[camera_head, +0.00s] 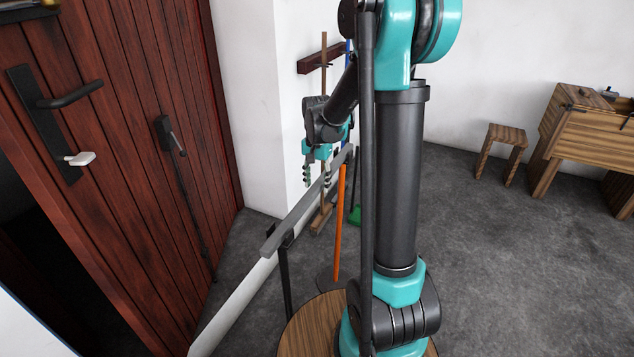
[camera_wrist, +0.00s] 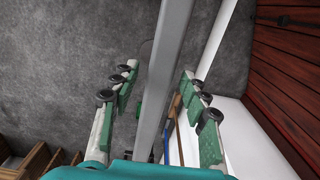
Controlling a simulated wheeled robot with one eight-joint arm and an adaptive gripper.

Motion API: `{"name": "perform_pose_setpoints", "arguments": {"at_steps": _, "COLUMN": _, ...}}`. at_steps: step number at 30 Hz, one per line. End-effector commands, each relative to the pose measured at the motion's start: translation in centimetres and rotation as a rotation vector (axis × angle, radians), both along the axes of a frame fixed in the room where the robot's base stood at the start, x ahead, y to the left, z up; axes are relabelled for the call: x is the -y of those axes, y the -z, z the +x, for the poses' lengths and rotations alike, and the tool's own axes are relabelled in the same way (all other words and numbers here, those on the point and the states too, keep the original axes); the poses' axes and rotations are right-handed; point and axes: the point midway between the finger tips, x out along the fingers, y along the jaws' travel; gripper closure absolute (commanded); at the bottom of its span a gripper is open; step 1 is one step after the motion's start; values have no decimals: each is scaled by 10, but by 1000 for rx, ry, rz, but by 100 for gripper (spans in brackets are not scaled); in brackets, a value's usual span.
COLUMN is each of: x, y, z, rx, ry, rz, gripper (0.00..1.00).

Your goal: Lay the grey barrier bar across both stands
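The grey barrier bar (camera_head: 292,220) runs from near the door toward the far wall in the head view. Its near end lies over the top of a dark stand (camera_head: 285,283). Its far end reaches behind my arm, beside an orange upright post (camera_head: 339,225); whether that post is the second stand, and whether the bar rests on it, I cannot tell. My gripper (camera_head: 318,181) is over the bar's middle. In the wrist view the bar (camera_wrist: 167,70) passes between the spread fingers (camera_wrist: 160,93), with a gap on both sides.
A red-brown plank door (camera_head: 150,150) with a black handle is at left. A round wooden table top (camera_head: 310,325) is in front. Wooden poles and a green item (camera_head: 355,214) stand by the white wall. A stool (camera_head: 503,145) and a workbench (camera_head: 585,135) are at right, beyond open floor.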

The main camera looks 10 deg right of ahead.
Motion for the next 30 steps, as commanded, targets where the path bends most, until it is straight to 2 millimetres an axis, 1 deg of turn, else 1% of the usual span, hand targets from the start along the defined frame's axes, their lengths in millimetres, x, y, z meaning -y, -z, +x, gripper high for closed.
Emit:
{"name": "perform_pose_setpoints", "arguments": {"at_steps": 8, "x": 0, "y": 0, "z": 0, "rx": 0, "ry": 0, "rz": 0, "gripper": 51}}
{"name": "perform_pose_setpoints", "arguments": {"at_steps": 11, "x": 0, "y": -4, "z": 0, "rx": 0, "ry": 0, "rz": 0, "gripper": 51}}
{"name": "perform_pose_setpoints", "arguments": {"at_steps": 13, "x": 0, "y": -10, "z": 0, "rx": 0, "ry": 0, "rz": 0, "gripper": 51}}
{"name": "perform_pose_setpoints", "arguments": {"at_steps": 17, "x": 0, "y": -30, "z": -1, "rx": 0, "ry": 0, "rz": 0, "gripper": 51}}
{"name": "perform_pose_setpoints", "arguments": {"at_steps": 24, "x": 0, "y": -78, "z": 0, "rx": 0, "ry": 0, "rz": 0, "gripper": 51}}
{"name": "perform_pose_setpoints", "arguments": {"at_steps": 27, "x": 0, "y": -95, "z": 0, "rx": 0, "ry": 0, "rz": 0, "gripper": 51}}
{"name": "perform_pose_setpoints", "arguments": {"at_steps": 30, "x": 0, "y": -107, "z": 0, "rx": 0, "ry": 0, "rz": 0, "gripper": 51}}
